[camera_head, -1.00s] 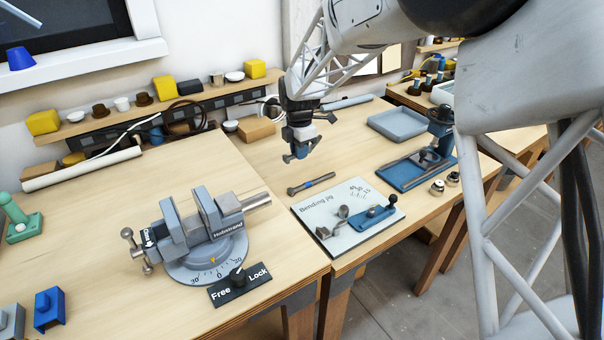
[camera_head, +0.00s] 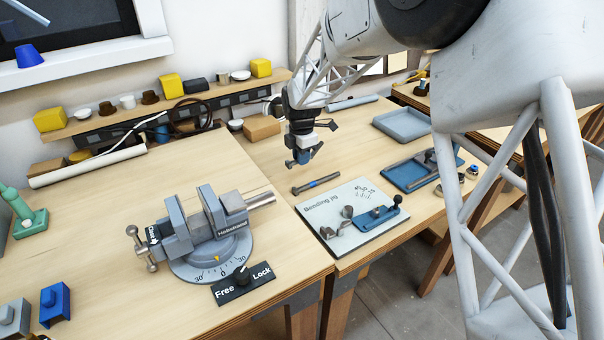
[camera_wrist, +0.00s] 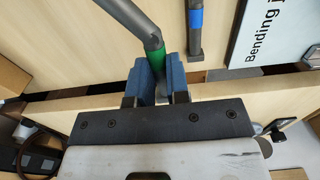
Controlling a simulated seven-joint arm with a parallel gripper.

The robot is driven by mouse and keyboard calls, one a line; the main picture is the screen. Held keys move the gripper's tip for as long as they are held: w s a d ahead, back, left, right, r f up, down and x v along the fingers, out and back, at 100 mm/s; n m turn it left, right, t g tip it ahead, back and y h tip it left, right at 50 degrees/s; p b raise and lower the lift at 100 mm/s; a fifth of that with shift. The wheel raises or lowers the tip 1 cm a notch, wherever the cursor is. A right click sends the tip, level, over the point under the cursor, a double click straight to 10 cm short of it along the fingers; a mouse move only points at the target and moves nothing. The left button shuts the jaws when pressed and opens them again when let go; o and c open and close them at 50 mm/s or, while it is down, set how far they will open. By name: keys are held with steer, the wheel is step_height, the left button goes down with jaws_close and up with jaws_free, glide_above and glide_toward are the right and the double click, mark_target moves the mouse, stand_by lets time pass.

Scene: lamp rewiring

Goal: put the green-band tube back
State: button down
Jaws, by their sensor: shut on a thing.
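My gripper (camera_head: 303,162) hangs above the right-hand bench, behind the bending jig. In the wrist view its two blue pads (camera_wrist: 157,80) are shut on the green-band tube (camera_wrist: 128,18). That tube is grey and bent, with the green band at the pads and its long part reaching up and left past the view's edge.
The bending jig board (camera_head: 345,235) lies on the bench's front part, its posts standing up. A vise (camera_head: 208,232) stands on the left bench beside a Free/Lock plate (camera_head: 243,284). A grey tray (camera_head: 402,124) and a blue fixture (camera_head: 408,178) are to the right. A cardboard box (camera_head: 262,128) stands behind.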

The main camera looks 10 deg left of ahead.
mark_target(301, 180)
steer(key=shift+f, duration=0.8)
steer(key=shift+f, duration=2.5)
steer(key=shift+f, duration=0.1)
steer(key=c, duration=1.1)
jaws_free()
step_height(301, 180, up, 12)
steer(key=shift+r, duration=0.1)
